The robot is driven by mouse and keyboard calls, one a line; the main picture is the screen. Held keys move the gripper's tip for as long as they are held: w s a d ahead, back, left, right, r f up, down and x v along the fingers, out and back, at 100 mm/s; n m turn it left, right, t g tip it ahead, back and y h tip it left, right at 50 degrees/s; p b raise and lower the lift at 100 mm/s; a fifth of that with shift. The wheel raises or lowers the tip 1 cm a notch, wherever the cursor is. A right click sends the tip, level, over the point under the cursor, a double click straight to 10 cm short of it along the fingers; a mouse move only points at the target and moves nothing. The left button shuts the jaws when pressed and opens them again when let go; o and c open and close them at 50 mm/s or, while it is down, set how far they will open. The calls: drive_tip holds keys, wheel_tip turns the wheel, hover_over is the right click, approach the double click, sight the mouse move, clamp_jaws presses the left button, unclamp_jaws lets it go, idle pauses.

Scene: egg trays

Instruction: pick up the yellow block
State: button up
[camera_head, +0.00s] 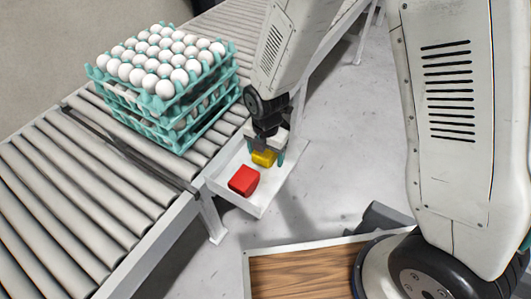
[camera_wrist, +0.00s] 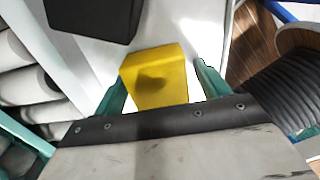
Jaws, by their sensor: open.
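The yellow block (camera_head: 264,158) lies in a white tray (camera_head: 246,205) beside the conveyor. My gripper (camera_head: 265,157) is above it, pointing down, with its teal fingers apart. In the wrist view the yellow block (camera_wrist: 155,77) sits between the two teal fingers of my gripper (camera_wrist: 160,88), with a visible gap on the right side. The left finger is close to the block, and I cannot tell whether it touches. My gripper is open. The block's lower part is hidden by the gripper body in the wrist view.
A red block (camera_head: 243,181) lies in the same tray, nearer the front. Stacked teal egg trays (camera_head: 150,103) full of white eggs stand on the roller conveyor (camera_head: 62,205) to the left. A wooden surface (camera_head: 300,272) is at the bottom. Grey floor is clear to the right of the tray.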

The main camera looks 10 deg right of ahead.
drive_tip(key=c, duration=1.4)
drive_tip(key=shift+o, duration=0.2)
